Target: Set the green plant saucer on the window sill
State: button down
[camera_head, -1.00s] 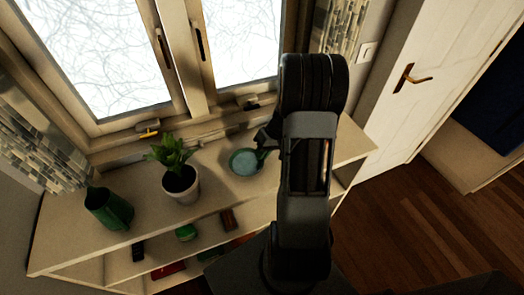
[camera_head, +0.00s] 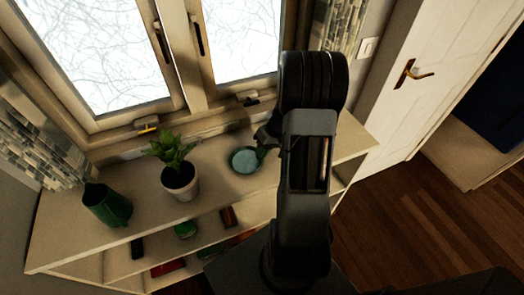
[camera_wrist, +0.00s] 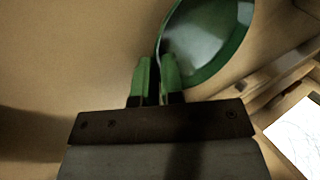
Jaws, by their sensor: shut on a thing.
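The green plant saucer (camera_head: 245,160) is at the right part of the pale top under the window, right of the potted plant. In the wrist view the saucer (camera_wrist: 207,42) shows its pale inner face and green rim, partly cut off by the top edge. My gripper (camera_wrist: 158,72) is shut on its rim, with one green-looking finger on each side. In the head view my gripper (camera_head: 265,146) is at the saucer's right side, partly hidden by my arm. I cannot tell whether the saucer touches the surface. The window sill (camera_head: 215,124) runs below the window frame.
A potted plant (camera_head: 179,178) and a dark green jug (camera_head: 107,205) stand on the pale top (camera_head: 140,215), left of the saucer. Lower shelves hold several small items, one a green round thing (camera_head: 186,230). A white door (camera_head: 425,60) is at the right. Wooden floor is free there.

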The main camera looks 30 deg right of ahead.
jog(key=shift+f, duration=0.15)
jog(key=c, duration=1.2)
grip_release()
jog(key=shift+o, duration=0.2)
jog(key=shift+s, duration=0.1)
jog(key=shift+d, duration=0.1)
jog(key=v, duration=1.4)
jog(key=shift+a+b, duration=0.2)
jog(key=shift+b, duration=0.2)
